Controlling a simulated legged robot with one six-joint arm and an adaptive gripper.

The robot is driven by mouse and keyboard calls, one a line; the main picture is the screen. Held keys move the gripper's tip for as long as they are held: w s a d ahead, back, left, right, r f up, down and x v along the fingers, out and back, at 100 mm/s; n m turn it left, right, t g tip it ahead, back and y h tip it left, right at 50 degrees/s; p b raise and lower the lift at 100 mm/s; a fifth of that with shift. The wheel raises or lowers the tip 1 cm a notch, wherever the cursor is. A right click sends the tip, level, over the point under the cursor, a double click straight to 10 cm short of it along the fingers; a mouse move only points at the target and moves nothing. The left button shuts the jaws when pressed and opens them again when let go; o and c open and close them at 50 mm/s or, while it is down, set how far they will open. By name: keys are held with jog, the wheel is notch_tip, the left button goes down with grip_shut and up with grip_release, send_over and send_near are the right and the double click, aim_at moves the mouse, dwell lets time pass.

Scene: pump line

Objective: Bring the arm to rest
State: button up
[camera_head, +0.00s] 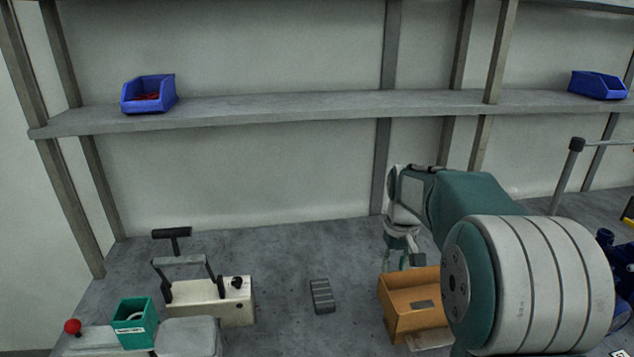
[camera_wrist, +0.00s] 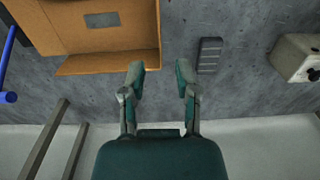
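My arm reaches in from the right in the head view, and my gripper (camera_head: 402,258) hangs down beside the back of an orange-brown box (camera_head: 398,305). In the wrist view my gripper (camera_wrist: 160,70) is open, with its two fingers apart and nothing between them. The orange-brown box (camera_wrist: 108,62) lies to the left of the fingers there, and a dark ribbed block (camera_wrist: 209,55) lies on the grey surface to their right. The gripper's palm shows at the bottom of the wrist view. In the head view my arm hides part of the box's right side.
The ribbed block (camera_head: 322,296) lies left of the box. A cream pump unit (camera_head: 208,300) with a dark handle and a green bin (camera_head: 135,322) stand at the lower left. A shelf (camera_head: 300,106) with blue bins (camera_head: 149,94) crosses the back. Bare surface lies behind the block.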

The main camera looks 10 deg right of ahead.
jog(key=s+a+r+t, duration=0.2)
jog(key=s+a, duration=0.1)
jog(key=s, duration=0.5)
jog(key=s+a+r+t, duration=0.1)
jog(key=s+a, duration=0.3)
jog(key=s, duration=0.4)
jog(key=s+a+r+t, duration=0.2)
jog(key=s+a, duration=0.2)
jog(key=s, duration=0.5)
jog(key=shift+r+t, duration=0.3)
jog(key=shift+r, duration=0.05)
